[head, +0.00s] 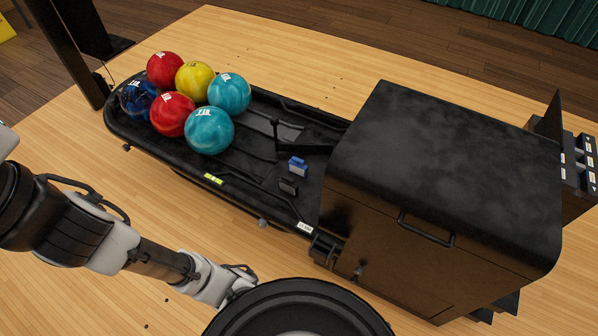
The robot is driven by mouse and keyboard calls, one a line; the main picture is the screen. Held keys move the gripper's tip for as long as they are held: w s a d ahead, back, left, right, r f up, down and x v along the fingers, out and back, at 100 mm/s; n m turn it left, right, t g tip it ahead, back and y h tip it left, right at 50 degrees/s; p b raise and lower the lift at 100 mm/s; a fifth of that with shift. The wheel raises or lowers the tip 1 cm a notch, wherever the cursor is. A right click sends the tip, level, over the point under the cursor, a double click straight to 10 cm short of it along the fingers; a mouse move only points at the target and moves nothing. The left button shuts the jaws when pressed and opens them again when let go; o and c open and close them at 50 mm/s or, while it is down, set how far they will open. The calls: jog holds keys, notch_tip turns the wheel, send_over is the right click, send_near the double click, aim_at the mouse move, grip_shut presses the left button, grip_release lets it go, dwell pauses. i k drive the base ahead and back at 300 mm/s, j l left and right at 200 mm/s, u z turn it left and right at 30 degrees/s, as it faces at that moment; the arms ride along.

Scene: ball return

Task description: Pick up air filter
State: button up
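I cannot make out an air filter for certain in the head view. A small blue and grey block (298,166) sits on the black tray of the ball return (250,165), and a small dark block (288,186) sits just in front of it. I cannot tell what either is. My arm comes in from the left and slopes down toward the bottom middle, apart from the tray. Its far end passes behind a large round black rim at the bottom edge, which may be part of me. My gripper's fingers do not show.
Several bowling balls, including a teal ball (210,131) and a yellow ball (195,80), crowd the tray's left end. A big black hood (445,160) covers the right end. A dark post (68,50) stands behind at the left. The wooden floor (350,75) is clear behind.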

aim_at(297, 166)
jog(key=i+j+z, duration=0.25)
jog(key=i+j, duration=0.15)
jog(key=j, duration=0.2)
jog(key=i+j+z, duration=0.25)
jog(key=j, duration=0.4)
jog(key=i+j+z, duration=0.1)
jog(key=i+j, duration=0.15)
jog(key=i+j+z, duration=0.15)
jog(key=j, duration=0.3)
jog(key=i+j+z, duration=0.1)
jog(key=j, duration=0.25)
jog(key=i+j+z, duration=0.15)
jog(key=j, duration=0.25)
jog(key=k, duration=0.05)
